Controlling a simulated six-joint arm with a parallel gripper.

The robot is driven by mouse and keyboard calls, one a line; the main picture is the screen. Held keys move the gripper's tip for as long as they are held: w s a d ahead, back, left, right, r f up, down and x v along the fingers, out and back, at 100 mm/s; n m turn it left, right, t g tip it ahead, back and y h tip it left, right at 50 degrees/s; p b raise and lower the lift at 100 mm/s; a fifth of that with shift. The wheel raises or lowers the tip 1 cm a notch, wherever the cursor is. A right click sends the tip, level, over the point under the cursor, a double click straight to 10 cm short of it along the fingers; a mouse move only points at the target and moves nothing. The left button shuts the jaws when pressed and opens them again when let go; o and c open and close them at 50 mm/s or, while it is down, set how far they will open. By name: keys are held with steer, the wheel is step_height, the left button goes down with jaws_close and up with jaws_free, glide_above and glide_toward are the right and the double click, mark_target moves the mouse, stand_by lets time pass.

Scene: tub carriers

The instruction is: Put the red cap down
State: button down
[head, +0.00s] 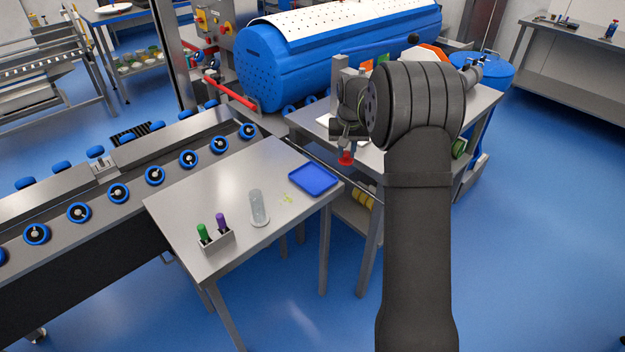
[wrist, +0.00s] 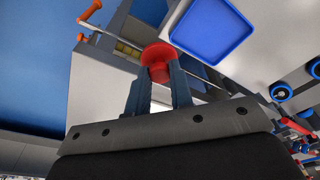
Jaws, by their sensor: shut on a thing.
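The red cap (wrist: 158,56) is held between the two fingers of my gripper (wrist: 160,88) in the wrist view. In the head view the red cap (head: 345,158) hangs below my gripper (head: 346,148), in the air to the right of the front table. A blue tray (head: 314,180) lies on that table's right corner and looks empty. The blue tray also shows in the wrist view (wrist: 212,30), to the right of the cap and apart from it. Part of the cap is hidden by the fingers.
On the front table (head: 180,202) stand a clear tube (head: 258,208) and a small rack (head: 217,243) with green and purple-topped items. A second table with papers and objects stands behind my gripper. A roller conveyor (head: 120,180) runs along the left. The front table's middle is mostly clear.

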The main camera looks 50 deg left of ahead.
steer(key=shift+w+f, duration=0.35)
steer(key=shift+f, duration=0.05)
steer(key=s+a+f, duration=0.1)
steer(key=a+f, duration=0.1)
steer(key=a, duration=0.1)
steer(key=s+a+f, duration=0.2)
steer(key=a, duration=0.1)
steer(key=s+a+f, duration=0.1)
steer(key=a+f, duration=0.1)
steer(key=a, duration=0.2)
steer(key=shift+s+a+f, duration=0.1)
steer(key=shift+s+f, duration=0.15)
steer(key=shift+f, duration=2.2)
steer(key=shift+f, duration=0.2)
steer(key=c, duration=1.3)
jaws_free()
steer(key=shift+r, duration=0.1)
